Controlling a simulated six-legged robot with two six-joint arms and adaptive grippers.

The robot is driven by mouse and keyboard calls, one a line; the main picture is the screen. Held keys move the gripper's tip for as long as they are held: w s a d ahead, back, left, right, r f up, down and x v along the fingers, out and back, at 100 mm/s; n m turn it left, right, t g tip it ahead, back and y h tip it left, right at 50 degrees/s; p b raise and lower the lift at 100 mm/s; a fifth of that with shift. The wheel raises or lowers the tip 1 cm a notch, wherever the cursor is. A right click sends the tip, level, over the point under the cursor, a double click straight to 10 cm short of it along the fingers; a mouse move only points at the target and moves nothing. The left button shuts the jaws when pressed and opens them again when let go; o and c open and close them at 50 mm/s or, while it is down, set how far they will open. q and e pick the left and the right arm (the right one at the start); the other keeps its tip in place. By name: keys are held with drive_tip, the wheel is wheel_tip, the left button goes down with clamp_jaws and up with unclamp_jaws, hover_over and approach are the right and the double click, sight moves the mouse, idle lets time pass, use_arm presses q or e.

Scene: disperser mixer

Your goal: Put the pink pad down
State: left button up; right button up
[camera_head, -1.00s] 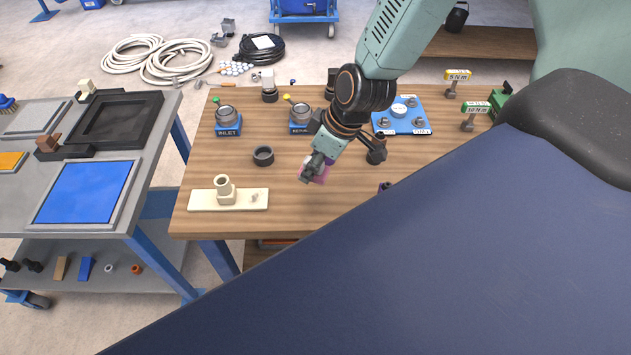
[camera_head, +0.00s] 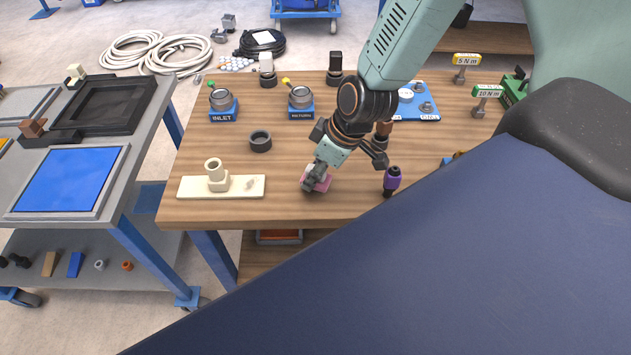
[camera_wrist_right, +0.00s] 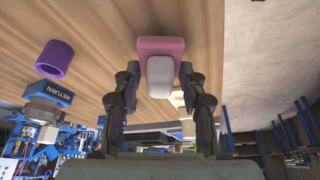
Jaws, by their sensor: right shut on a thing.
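The pink pad (camera_head: 318,184) is at the near part of the wooden table in the head view, partly hidden by my right gripper (camera_head: 317,172). In the right wrist view the pink pad (camera_wrist_right: 160,44) has a pale grip block (camera_wrist_right: 159,76) on it. The fingers of my right gripper (camera_wrist_right: 160,85) stand on both sides of that block and are shut on it. The pad is at or just above the wood; I cannot tell whether it touches. My left gripper is not in view.
A cream plate with a fitting (camera_head: 190,187) lies left of the pad, and a dark ring (camera_head: 260,141) lies behind it. A purple-and-black piece (camera_head: 392,181) stands to the right. INLET (camera_head: 222,110) and RETURN (camera_head: 300,106) couplings stand farther back. Bare wood surrounds the pad.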

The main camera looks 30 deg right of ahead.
wheel_tip(320, 180, down, 2)
drive_tip(key=shift+s+a+f+b, duration=0.1)
drive_tip(key=shift+a+b, duration=0.05)
drive_tip(key=shift+b, duration=0.55)
drive_tip(key=shift+f, duration=0.1)
drive_tip(key=shift+f, duration=0.15)
drive_tip(key=o, duration=1.1)
